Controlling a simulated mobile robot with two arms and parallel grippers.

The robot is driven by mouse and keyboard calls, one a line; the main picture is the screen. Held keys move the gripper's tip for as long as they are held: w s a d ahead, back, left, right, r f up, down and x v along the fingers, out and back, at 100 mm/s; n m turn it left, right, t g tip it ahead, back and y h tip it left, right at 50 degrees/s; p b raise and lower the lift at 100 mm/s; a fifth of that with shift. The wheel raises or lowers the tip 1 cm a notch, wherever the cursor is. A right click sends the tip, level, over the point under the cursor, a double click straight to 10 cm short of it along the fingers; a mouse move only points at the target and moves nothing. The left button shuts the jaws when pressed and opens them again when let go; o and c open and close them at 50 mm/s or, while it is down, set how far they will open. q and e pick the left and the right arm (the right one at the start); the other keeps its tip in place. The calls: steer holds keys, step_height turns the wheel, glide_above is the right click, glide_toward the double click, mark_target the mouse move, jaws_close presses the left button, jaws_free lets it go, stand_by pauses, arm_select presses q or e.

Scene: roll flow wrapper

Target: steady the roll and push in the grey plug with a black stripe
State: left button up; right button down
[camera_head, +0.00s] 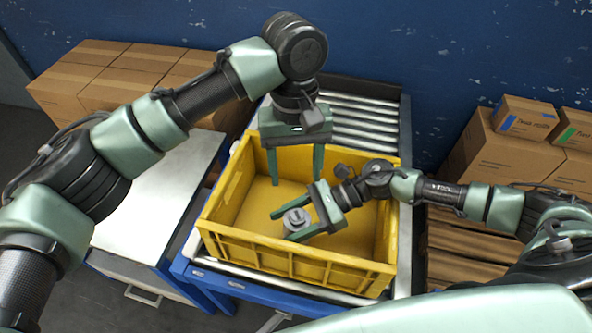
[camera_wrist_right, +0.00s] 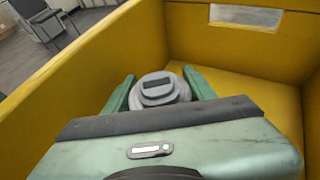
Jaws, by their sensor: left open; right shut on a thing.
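A grey stepped round plug (camera_head: 296,217) with a black stripe is inside the yellow crate (camera_head: 335,264), towards its front left. My right gripper (camera_head: 284,226) is shut on the plug from its right side. In the right wrist view the plug (camera_wrist_right: 160,90) sits between the two green fingers, its black stripe facing up. I cannot tell whether the plug touches the crate floor. My left gripper (camera_head: 296,181) is open and empty, pointing down into the back left of the crate, apart from the plug. I see no roll in either view.
The crate stands on a blue-framed roller conveyor (camera_head: 365,110). A metal-topped table (camera_head: 150,200) is at the left. Cardboard boxes are stacked at the back left (camera_head: 125,80) and right (camera_head: 500,160). The two grippers are close together inside the crate walls.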

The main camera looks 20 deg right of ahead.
steer(key=shift+c, duration=2.1)
jaws_free()
steer(key=shift+d, duration=0.1)
